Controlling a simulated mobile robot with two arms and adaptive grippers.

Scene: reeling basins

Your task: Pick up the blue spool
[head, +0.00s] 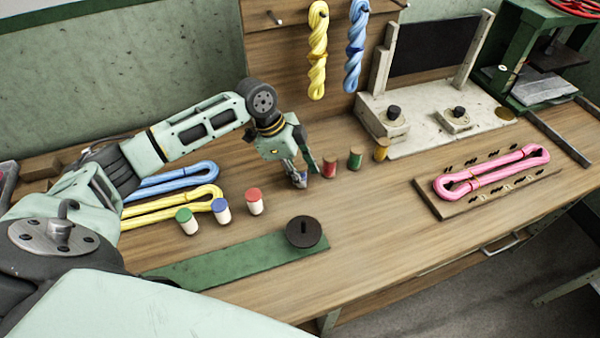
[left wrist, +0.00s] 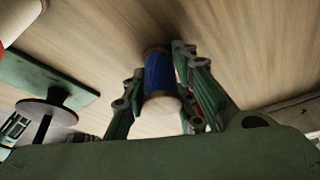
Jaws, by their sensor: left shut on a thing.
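The blue spool (left wrist: 159,75) shows in the left wrist view between the two fingers, with dark blue winding and paler ends. My left gripper (left wrist: 158,92) is shut on it. In the head view my left gripper (head: 301,174) points down over the middle of the bench, left of a red spool (head: 329,167). There the blue spool is mostly hidden by the fingers. I cannot tell whether it touches the bench.
Green (head: 355,158) and yellow (head: 381,150) spools stand right of the red one. White spools with green, blue (head: 221,210) and red tops stand left. A green strip with a dark disc (head: 303,232) lies in front. A pink skein (head: 490,172) lies right.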

